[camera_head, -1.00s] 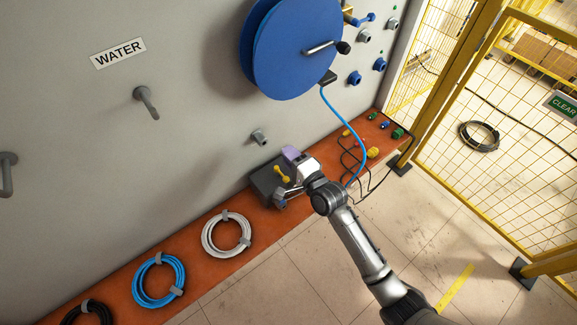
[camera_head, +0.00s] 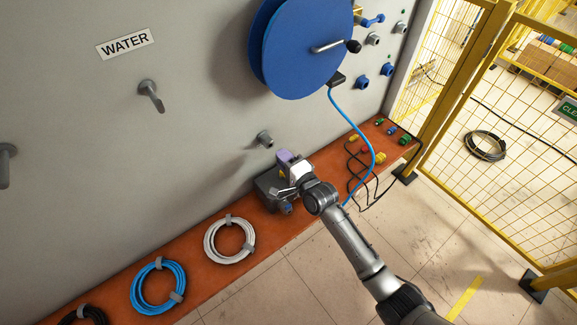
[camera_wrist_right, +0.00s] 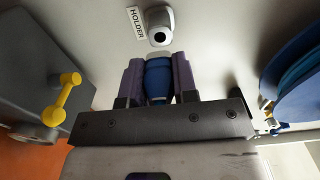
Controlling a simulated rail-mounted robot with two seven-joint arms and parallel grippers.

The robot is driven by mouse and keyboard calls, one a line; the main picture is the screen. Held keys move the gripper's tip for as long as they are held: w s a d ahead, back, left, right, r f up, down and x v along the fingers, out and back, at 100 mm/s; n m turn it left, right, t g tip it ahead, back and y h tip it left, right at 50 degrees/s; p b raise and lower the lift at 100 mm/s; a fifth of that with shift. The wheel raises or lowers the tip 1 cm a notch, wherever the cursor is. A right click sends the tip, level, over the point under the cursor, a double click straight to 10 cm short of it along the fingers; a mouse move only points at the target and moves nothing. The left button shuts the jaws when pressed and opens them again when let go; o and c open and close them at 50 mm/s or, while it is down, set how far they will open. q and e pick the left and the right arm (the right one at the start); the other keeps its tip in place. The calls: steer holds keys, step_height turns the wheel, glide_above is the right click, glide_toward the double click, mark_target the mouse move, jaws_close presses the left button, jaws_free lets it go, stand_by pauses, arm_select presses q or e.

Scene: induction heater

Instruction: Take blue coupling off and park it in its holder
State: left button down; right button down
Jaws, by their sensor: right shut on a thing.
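The blue coupling (camera_wrist_right: 158,82) is upright in the right wrist view, between the purple fingers of my right gripper (camera_wrist_right: 159,80), which is shut on it. Just beyond its far end is the holder (camera_wrist_right: 160,28), a grey round stub on the wall with a dark hole, beside a "HOLDER" label (camera_wrist_right: 136,23). A small gap shows between coupling and holder. In the head view, the holder (camera_head: 265,139) is on the wall up and left of my right gripper (camera_head: 288,158); the coupling is hidden there. My left gripper is not in view.
A grey box (camera_wrist_right: 40,62) with a yellow handle (camera_wrist_right: 63,98) is close to the right gripper's left. A blue hose reel (camera_head: 300,50) hangs above. Coiled hoses, including a white one (camera_head: 230,240), lie on the orange ledge (camera_head: 200,262). Yellow fencing (camera_head: 500,130) stands right.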

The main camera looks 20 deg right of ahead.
steer(key=shift+w+a+b, duration=0.2)
steer(key=shift+w+b, duration=0.15)
steer(key=shift+w, duration=0.25)
steer(key=shift+w+a, duration=0.15)
steer(key=shift+w, duration=0.5)
steer(key=shift+w, duration=0.1)
stand_by(0.4)
stand_by(0.8)
stand_by(0.4)
steer(key=shift+w, duration=0.2)
steer(key=shift+w+a, duration=0.15)
steer(key=shift+w, duration=0.25)
stand_by(0.4)
